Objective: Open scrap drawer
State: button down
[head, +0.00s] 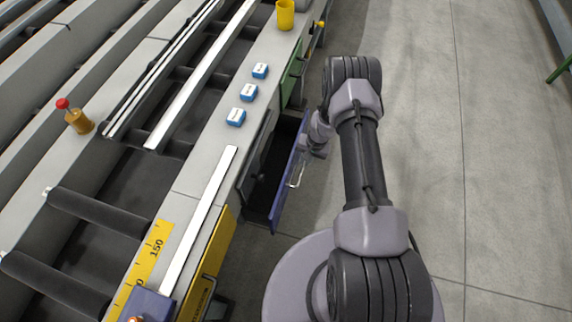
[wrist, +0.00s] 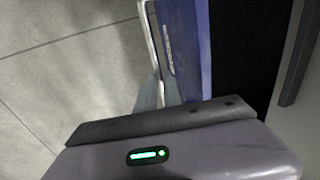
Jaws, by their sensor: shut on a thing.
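A drawer with a blue front (head: 288,172) stands pulled out from the side of the table, its dark inside visible. Its pale bar handle (head: 297,172) is on the outer face. My gripper (head: 314,150) is at the far part of this front, partly hidden by my wrist. In the wrist view the blue front (wrist: 196,50) runs up from my gripper (wrist: 160,92), whose fingers are shut on the handle (wrist: 153,35). A label on the front is too small to read, so I cannot tell whether this is the scrap drawer.
A green front (head: 292,72) lies farther along and a yellow panel (head: 208,262) nearer. Several blue-and-white blocks (head: 248,92) and a yellow cup (head: 285,14) stand on the tabletop.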

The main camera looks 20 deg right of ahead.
jog(key=s+d+b, duration=0.3)
jog(key=s+d, duration=1)
jog(key=d, duration=0.5)
jog(key=shift+s+d, duration=0.2)
jog(key=shift+d, duration=0.1)
jog(key=c, duration=1.5)
grip_release()
jog(key=d+r+p, duration=0.1)
jog(key=r+p, duration=0.1)
jog(key=r, duration=0.3)
jog(key=s+r+p, duration=0.1)
jog(key=r+p, duration=0.1)
jog(key=r, duration=0.4)
jog(key=s+d+r+p, duration=0.1)
jog(key=r+p, duration=0.1)
jog(key=r, duration=0.4)
jog(key=shift+d+r, duration=0.1)
jog(key=shift+d, duration=0.2)
